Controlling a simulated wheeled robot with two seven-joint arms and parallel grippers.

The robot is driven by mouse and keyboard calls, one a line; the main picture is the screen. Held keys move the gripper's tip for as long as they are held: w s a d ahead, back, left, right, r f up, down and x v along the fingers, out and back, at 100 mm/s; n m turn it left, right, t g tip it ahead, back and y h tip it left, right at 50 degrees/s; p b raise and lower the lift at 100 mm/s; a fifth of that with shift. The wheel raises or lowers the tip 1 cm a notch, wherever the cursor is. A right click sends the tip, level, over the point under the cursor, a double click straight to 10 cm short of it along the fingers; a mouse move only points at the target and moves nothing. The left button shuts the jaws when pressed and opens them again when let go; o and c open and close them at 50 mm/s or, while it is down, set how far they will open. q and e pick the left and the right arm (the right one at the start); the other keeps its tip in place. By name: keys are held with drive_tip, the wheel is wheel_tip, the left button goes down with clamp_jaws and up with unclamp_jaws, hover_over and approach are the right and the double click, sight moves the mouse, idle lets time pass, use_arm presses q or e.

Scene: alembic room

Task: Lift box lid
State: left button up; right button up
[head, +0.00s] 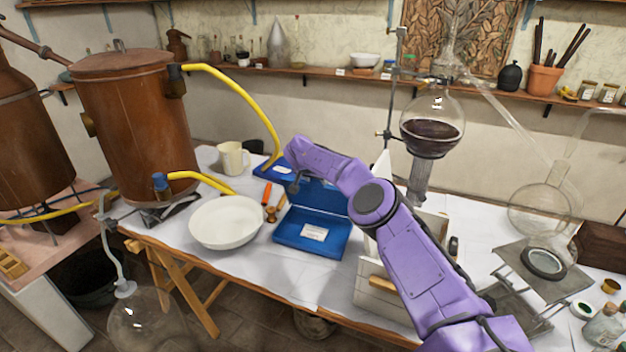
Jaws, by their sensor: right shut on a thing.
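A blue box (311,236) sits on the cloth-covered table, with a white label showing in its tray. Its blue lid (322,197) stands tilted up at the back of the box, partly hidden by my right arm. My purple right arm reaches in from the lower right and over the box. My right gripper (294,187) is shut on the lid near its left edge; the fingertips are small and partly hidden. My left gripper is not in view.
A white bowl (227,222) and small tools with orange handles (267,195) lie left of the box. A beige mug (233,158) and copper still (135,125) stand behind. Glassware (433,122) on a stand and a white wooden crate (376,292) are to the right.

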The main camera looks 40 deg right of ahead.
drive_tip(key=shift+w+a+f, duration=0.1)
drive_tip(key=shift+w+a, duration=0.05)
drive_tip(key=shift+w, duration=0.1)
drive_tip(key=shift+s, duration=0.1)
idle(0.6)
